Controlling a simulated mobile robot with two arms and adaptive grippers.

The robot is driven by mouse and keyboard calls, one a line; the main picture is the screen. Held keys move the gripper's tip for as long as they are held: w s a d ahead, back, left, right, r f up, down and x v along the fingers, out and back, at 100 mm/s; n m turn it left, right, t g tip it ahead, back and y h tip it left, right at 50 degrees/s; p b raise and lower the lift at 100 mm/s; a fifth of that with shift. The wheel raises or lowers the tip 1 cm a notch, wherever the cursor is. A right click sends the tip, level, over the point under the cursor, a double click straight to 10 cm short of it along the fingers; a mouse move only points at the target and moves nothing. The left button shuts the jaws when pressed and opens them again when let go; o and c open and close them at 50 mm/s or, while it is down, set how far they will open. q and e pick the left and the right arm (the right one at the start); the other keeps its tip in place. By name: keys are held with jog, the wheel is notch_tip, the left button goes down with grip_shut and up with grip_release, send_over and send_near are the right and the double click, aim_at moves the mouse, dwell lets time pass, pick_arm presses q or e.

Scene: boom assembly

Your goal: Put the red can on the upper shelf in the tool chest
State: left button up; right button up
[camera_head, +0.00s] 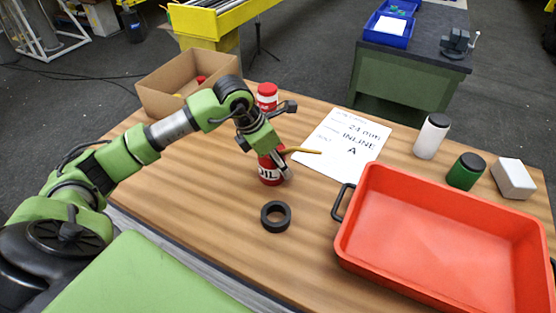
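The red can (269,176) with white "OIL" lettering stands upright on the wooden table, left of the paper sheet. My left gripper (277,167) is at the can from above and hides much of its upper part. At least one finger lies against or just in front of the can's right side; whether the fingers are closed on it cannot be told. A thin yellow-brown piece (303,150) sticks out to the right beside the gripper. My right gripper is out of view. No tool chest with an upper shelf can be made out.
A black ring (276,216) lies in front of the can. A red-orange tray (362,215) fills the right front. A red-capped item (267,92) shows behind my arm. A cardboard box (151,99) stands back left. A white bottle (432,136), green jar (466,171) and white block (513,179) stand right.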

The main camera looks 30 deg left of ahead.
pick_arm(q)
jog(key=shift+o, duration=1.3)
jog(key=shift+r, duration=0.15)
